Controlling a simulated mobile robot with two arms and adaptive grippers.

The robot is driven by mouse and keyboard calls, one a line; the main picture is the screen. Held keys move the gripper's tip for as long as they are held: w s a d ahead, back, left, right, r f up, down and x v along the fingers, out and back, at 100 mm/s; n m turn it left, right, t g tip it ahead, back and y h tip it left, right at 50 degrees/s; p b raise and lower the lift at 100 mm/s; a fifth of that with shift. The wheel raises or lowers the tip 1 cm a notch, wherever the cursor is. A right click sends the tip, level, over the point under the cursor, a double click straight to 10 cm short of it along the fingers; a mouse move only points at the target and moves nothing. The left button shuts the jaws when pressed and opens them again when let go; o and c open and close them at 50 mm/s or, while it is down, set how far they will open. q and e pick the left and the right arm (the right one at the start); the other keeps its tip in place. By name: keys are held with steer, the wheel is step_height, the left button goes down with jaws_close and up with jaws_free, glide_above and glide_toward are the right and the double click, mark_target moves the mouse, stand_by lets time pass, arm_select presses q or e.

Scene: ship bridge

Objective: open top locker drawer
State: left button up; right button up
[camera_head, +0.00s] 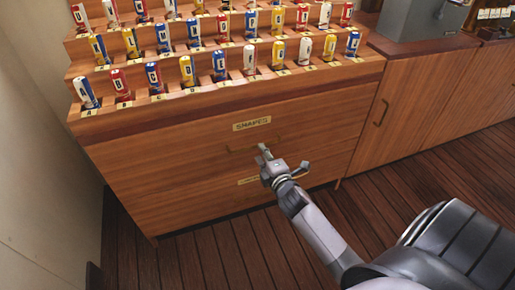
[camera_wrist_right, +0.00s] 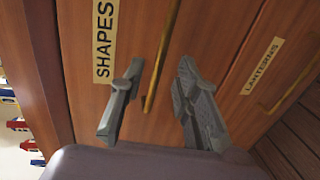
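The top drawer (camera_head: 180,152) is a wooden front with a yellow "SHAPES" label (camera_head: 252,124) and looks closed. Its thin brass handle (camera_head: 240,149) is partly hidden behind my right gripper (camera_head: 283,160). In the right wrist view, the gripper (camera_wrist_right: 160,100) is open. The handle (camera_wrist_right: 163,55) runs between its two grey fingers, apart from both; I cannot tell whether the fingertips reach past it. The label (camera_wrist_right: 103,40) is left of the fingers. My left gripper is not in view.
A lower drawer with a "LANTERNS" label (camera_wrist_right: 264,64) and its own brass handle (camera_wrist_right: 292,92) is below. Stepped racks of coloured, lettered rolls (camera_head: 187,70) top the locker. A cabinet door (camera_head: 405,115) stands at right, a wall (camera_head: 40,140) at left. The plank floor (camera_head: 230,250) in front is clear.

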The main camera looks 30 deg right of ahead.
steer(key=b+x, duration=0.1)
steer(key=x, duration=0.4)
steer(key=shift+w+d+f, duration=0.1)
steer(key=shift+w+f, duration=0.05)
steer(key=shift+w, duration=0.2)
steer(key=shift+c, duration=0.3)
jaws_close()
